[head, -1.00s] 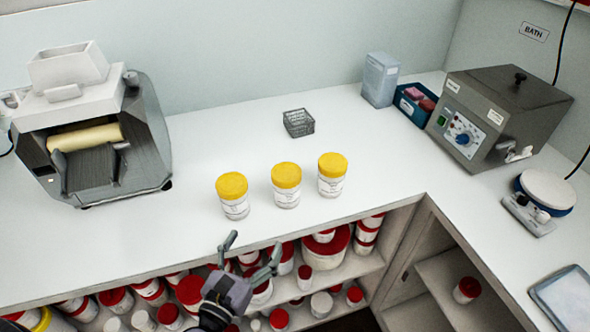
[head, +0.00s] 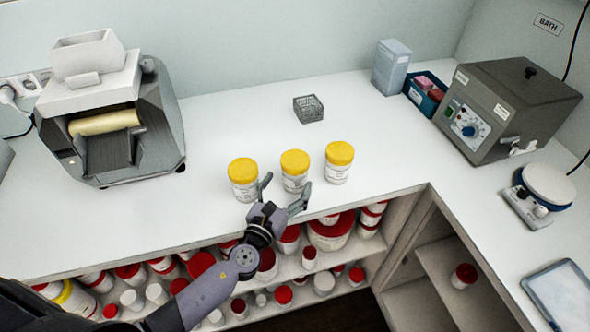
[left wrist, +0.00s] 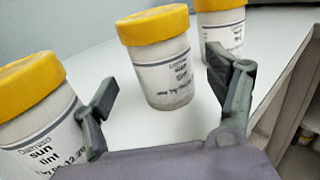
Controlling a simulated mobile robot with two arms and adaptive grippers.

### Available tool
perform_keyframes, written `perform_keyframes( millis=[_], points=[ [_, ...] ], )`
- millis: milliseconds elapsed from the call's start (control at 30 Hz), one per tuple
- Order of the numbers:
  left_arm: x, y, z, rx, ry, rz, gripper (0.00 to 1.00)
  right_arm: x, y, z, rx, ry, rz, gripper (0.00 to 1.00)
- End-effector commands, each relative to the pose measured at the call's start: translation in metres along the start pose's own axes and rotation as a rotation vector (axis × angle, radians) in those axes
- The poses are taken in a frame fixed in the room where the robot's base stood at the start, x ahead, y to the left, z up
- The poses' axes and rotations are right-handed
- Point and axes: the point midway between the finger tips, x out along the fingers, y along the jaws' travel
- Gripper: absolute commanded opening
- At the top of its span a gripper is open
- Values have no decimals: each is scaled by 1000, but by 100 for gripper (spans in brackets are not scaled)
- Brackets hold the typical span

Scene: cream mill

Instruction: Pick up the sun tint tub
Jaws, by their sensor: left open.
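Three white tubs with yellow lids stand upright in a row on the white counter. The left tub (head: 243,190) reads "sun tint" in the left wrist view (left wrist: 48,125). The middle tub (head: 290,184) also shows in the left wrist view (left wrist: 165,75); its label seems to include "tint", but the rest is hard to read. The right tub (head: 338,174) has an unreadable label. My left gripper (head: 283,194) is open and empty, just in front of the middle tub. In the left wrist view its fingers (left wrist: 163,100) frame the middle tub without visibly gripping it.
A dark wire box (head: 308,108) stands behind the tubs. A roller mill (head: 110,130) is at left, and a grey bath (head: 505,108) and a round-topped scale (head: 545,188) at right. A shelf (head: 385,295) with many red-lidded jars lies below the counter edge.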

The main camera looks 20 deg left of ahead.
Motion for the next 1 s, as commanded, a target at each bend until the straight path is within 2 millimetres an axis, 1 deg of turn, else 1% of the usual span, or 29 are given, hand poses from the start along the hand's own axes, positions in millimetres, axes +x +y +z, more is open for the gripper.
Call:
perform_keyframes(
  millis=[33,133,200,300,400,567,667,1000],
  points=[
    [8,-1,4,-1,-2,1,79,-5,0,0,0,-1,0,18],
    [24,-3,6,0,-3,0,79,-10,0,3,0,-7,-1,18],
    [33,-3,4,-1,-2,-1,79,-10,-1,7,0,-13,-2,18],
    [42,-3,3,-1,-1,-1,79,-11,-2,13,0,-23,-3,18],
    [44,-3,3,-1,0,-1,79,-11,-3,17,0,-30,-4,18],
    [44,-3,2,-1,0,-1,79,-11,-5,17,1,-29,-7,18],
    [44,-3,2,-1,0,-1,74,-11,-8,16,2,-28,-9,18],
    [44,-3,2,-1,0,0,51,-11,-8,12,2,-22,-10,18]
  ],
)
